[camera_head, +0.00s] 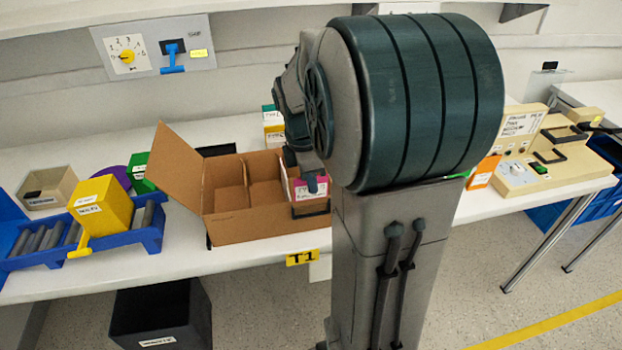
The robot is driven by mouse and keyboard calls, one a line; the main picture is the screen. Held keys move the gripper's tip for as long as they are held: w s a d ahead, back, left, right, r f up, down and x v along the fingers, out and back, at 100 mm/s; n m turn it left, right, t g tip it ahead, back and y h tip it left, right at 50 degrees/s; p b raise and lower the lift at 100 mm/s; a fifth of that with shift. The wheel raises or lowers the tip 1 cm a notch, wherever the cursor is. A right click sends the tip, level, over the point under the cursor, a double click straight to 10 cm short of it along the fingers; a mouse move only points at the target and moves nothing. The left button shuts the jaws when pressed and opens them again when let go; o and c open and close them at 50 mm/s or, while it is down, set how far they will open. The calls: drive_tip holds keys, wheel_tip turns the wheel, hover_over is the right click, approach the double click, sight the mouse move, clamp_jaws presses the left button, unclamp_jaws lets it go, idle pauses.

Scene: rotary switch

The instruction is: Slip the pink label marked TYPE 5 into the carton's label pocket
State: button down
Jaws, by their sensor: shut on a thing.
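The open brown carton (262,224) stands on the bench, with dividers inside and a flap raised at its left. A pink and white label (299,190) with partly readable "TYPE" lettering shows at the carton's right front. My gripper (313,184) is shut on the label, at its upper part. A dark, thin edge (311,211), seemingly the label pocket, shows just below the label on the carton's front. I cannot tell whether the label's lower edge is inside it. The number on the label is too small to read, and my arm hides the carton's right end.
A blue roller tray (150,236) with a yellow box (102,205) stands at the left. A beige bin (47,188) is behind it. A beige control panel (530,165) stands at the right. A dark waste bin (160,318) is below the bench. The bench strip before the carton is clear.

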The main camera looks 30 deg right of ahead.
sight(311, 199)
drive_tip(key=shift+f+b, duration=1)
drive_tip(key=shift+f, duration=0.65)
drive_tip(key=c, duration=1.5)
unclamp_jaws()
drive_tip(key=r, duration=0.4)
drive_tip(key=a+r, duration=0.1)
drive_tip(key=r, duration=0.4)
drive_tip(key=r+p, duration=0.1)
drive_tip(key=r, duration=0.3)
drive_tip(key=shift+w+a+r, duration=0.2)
drive_tip(key=shift+a+r, duration=0.1)
drive_tip(key=shift+r, duration=0.1)
drive_tip(key=s+a+f+m+t+p, duration=0.1)
drive_tip(key=s+a+f+m, duration=0.2)
drive_tip(key=s+a+m, duration=0.2)
drive_tip(key=s+a+f+m+t+y+p, duration=0.1)
drive_tip(key=s+a+m, duration=0.4)
drive_tip(key=m, duration=0.5)
wheel_tip(311, 199, down, 3)
drive_tip(key=shift+s+a+r+t+p, duration=0.1)
drive_tip(key=shift+s+a+t+p, duration=0.35)
drive_tip(key=shift+s, duration=0.8)
